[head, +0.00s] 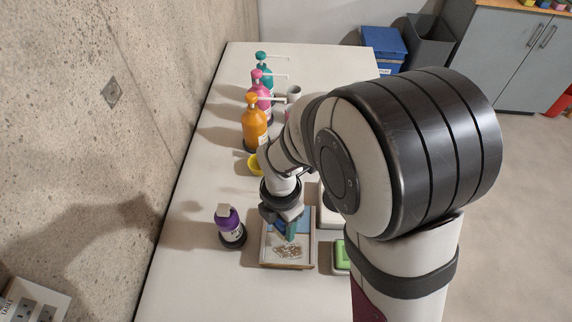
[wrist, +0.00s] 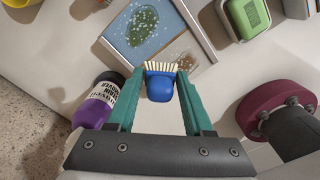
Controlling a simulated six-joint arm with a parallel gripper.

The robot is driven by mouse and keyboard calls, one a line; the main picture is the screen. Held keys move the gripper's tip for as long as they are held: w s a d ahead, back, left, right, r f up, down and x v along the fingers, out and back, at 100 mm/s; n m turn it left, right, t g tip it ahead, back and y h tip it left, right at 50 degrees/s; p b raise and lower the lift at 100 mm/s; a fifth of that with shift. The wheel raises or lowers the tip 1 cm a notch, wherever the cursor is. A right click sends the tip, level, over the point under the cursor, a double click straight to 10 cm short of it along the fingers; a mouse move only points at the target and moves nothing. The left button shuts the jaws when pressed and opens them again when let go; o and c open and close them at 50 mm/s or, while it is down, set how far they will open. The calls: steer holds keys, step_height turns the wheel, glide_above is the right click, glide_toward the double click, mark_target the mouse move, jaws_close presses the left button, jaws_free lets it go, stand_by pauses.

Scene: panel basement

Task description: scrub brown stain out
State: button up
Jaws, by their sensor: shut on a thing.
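My gripper (head: 288,236) is over the framed board (head: 263,262) on the table. In the wrist view my gripper (wrist: 160,92) has its teal fingers shut on a blue brush (wrist: 160,87) with pale bristles. The bristles point to the board's near edge in that view. The brown stain (head: 287,253) is a speckled patch on the board's pale part; it also shows in the wrist view (wrist: 183,60), close beside the bristles. I cannot tell whether bristles and stain touch. A green stain (wrist: 142,27) with white specks lies on the board's blue part.
A purple bottle (head: 231,226) stands just left of the board. A green block in a tray (head: 341,254) sits to its right. Orange (head: 255,127), pink (head: 261,92) and teal (head: 264,72) pump bottles line the table's left side, with a yellow bowl (head: 255,166) nearby.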

mark_target(293, 265)
step_height(293, 265, down, 4)
steer(key=shift+r, duration=0.15)
steer(key=shift+s+f, duration=0.2)
steer(key=shift+s, duration=0.05)
jaws_close()
steer(key=shift+s, duration=2.7)
steer(key=shift+d, duration=0.7)
steer(key=shift+w, duration=3)
steer(key=shift+d, duration=0.75)
steer(key=shift+s, duration=3.1)
step_height(293, 265, up, 8)
steer(key=shift+r, duration=0.15)
